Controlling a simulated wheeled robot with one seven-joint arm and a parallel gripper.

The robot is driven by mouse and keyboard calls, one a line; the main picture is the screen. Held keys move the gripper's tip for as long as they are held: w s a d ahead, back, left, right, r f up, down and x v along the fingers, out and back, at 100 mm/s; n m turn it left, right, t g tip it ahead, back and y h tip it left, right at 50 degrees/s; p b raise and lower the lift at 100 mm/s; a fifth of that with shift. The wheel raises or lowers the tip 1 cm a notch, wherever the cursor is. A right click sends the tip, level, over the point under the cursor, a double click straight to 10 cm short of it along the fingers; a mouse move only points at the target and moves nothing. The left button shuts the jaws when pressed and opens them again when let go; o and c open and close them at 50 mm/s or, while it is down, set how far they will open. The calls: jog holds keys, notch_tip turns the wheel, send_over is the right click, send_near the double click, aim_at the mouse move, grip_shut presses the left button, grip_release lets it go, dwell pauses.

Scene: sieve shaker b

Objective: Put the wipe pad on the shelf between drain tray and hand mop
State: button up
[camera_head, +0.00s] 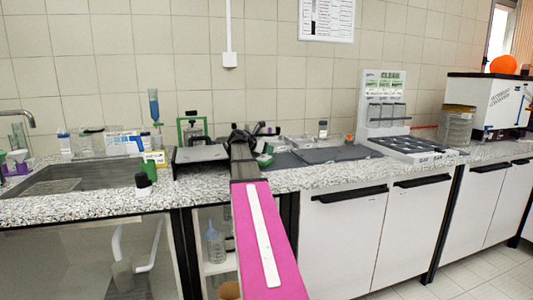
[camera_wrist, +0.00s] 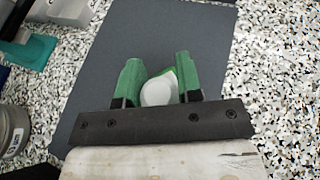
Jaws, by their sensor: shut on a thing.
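My gripper (camera_wrist: 157,72) has two green fingers, closed around a small rounded white and green thing (camera_wrist: 156,92). I cannot tell for sure that this thing is the wipe pad. It is over a dark grey mat (camera_wrist: 190,30) on the speckled counter; whether it touches the mat is unclear. In the head view my arm covers much of the gripper's area. I cannot pick out the drain tray or the hand mop with certainty. An open shelf space (camera_head: 218,262) with bottles shows under the counter, partly behind my arm.
A sink (camera_head: 70,178) is at the left. Two dark mats lie mid-counter.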

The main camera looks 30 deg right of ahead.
jog(key=shift+f, duration=0.7)
jog(key=o, duration=1)
jog(key=shift+f, duration=0.15)
